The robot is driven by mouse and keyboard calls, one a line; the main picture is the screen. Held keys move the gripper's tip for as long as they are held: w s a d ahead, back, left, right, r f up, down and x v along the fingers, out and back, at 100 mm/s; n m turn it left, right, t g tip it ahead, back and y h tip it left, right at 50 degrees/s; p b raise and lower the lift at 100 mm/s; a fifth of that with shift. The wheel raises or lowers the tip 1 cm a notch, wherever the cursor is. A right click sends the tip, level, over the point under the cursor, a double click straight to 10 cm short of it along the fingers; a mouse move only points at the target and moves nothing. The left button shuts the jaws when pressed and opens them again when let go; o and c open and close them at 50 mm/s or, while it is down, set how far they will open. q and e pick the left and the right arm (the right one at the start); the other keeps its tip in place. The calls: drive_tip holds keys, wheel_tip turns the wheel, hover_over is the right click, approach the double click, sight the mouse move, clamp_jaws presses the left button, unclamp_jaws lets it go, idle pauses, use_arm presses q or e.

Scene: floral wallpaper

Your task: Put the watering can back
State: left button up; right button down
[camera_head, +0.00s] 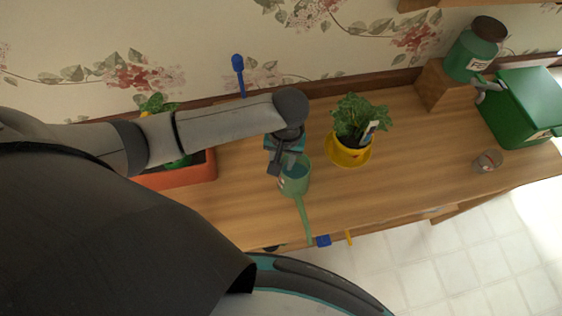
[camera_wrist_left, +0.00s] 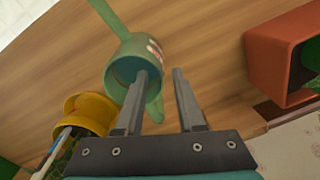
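The green watering can (camera_head: 296,182) stands on the wooden table, its long spout pointing to the front edge. It also shows in the left wrist view (camera_wrist_left: 150,48), its open top facing the camera. My left gripper (camera_head: 281,167) is at the back side of the can. In the left wrist view my left gripper (camera_wrist_left: 161,72) has its fingers apart. One finger overlaps the can's opening and the other is outside the can. Whether a finger touches the can is unclear. My right gripper is not in view.
A potted plant in a yellow pot (camera_head: 348,154) stands just right of the can. An orange planter (camera_head: 190,176) is to the left, partly behind my arm. A green box (camera_head: 515,110), a green jar (camera_head: 472,55) and a small glass (camera_head: 487,161) are at the right.

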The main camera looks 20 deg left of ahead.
use_arm(q)
wheel_tip(320, 180, up, 10)
drive_tip(key=p, duration=0.1)
drive_tip(key=shift+d, duration=0.25)
idle(0.4)
